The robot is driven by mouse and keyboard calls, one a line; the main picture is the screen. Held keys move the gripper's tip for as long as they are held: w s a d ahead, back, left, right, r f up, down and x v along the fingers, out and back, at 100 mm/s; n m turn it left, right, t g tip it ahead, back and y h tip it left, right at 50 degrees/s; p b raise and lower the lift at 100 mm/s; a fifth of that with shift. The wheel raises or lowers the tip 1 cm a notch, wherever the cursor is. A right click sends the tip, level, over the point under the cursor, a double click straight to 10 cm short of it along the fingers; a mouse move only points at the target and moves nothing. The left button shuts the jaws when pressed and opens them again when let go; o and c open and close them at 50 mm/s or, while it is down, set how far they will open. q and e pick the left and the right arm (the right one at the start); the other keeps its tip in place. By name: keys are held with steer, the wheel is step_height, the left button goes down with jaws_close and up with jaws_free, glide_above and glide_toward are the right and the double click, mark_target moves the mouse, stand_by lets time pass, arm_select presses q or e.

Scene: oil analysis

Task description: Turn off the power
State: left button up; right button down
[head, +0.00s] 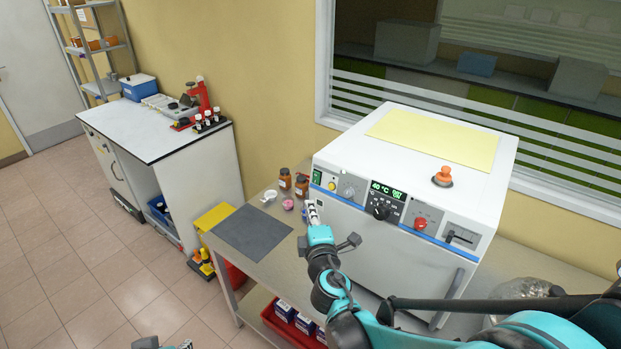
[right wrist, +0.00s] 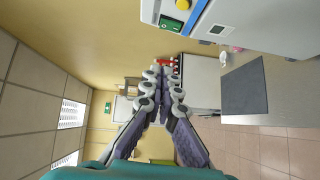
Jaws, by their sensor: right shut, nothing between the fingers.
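The white oven-like unit (head: 400,165) stands on the bench with a front control panel. A green switch (head: 317,177) sits at the panel's left end, with a small yellow knob (head: 332,185) beside it. The green display (head: 388,190) is lit. In the right wrist view the green switch (right wrist: 172,24) and yellow knob (right wrist: 183,4) show at the top. My right gripper (head: 312,204) is shut and empty, just below the green switch in the head view; whether it touches the unit is unclear. Its closed fingers also show in the wrist view (right wrist: 161,72). A small part of my left arm shows at the bottom edge.
A red knob (head: 420,223) and an orange-handled object (head: 443,176) are farther right on the unit. Brown jars (head: 285,179), a pink cup (head: 288,204) and a grey mat (head: 253,232) lie left of my right gripper. A white cabinet (head: 200,160) stands farther left.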

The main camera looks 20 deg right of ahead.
steer(key=shift+w, duration=0.1)
glide_toward(313, 181)
steer(key=w+a+r, duration=0.2)
steer(key=w+a, duration=0.1)
steer(key=w, duration=0.1)
steer(key=shift+w+d+b, duration=0.2)
steer(key=shift+w+d, duration=0.45)
steer(key=shift+d, duration=0.2)
steer(key=shift+w+d+b, duration=0.2)
steer(key=shift+w+d, duration=0.4)
steer(key=shift+d, duration=0.25)
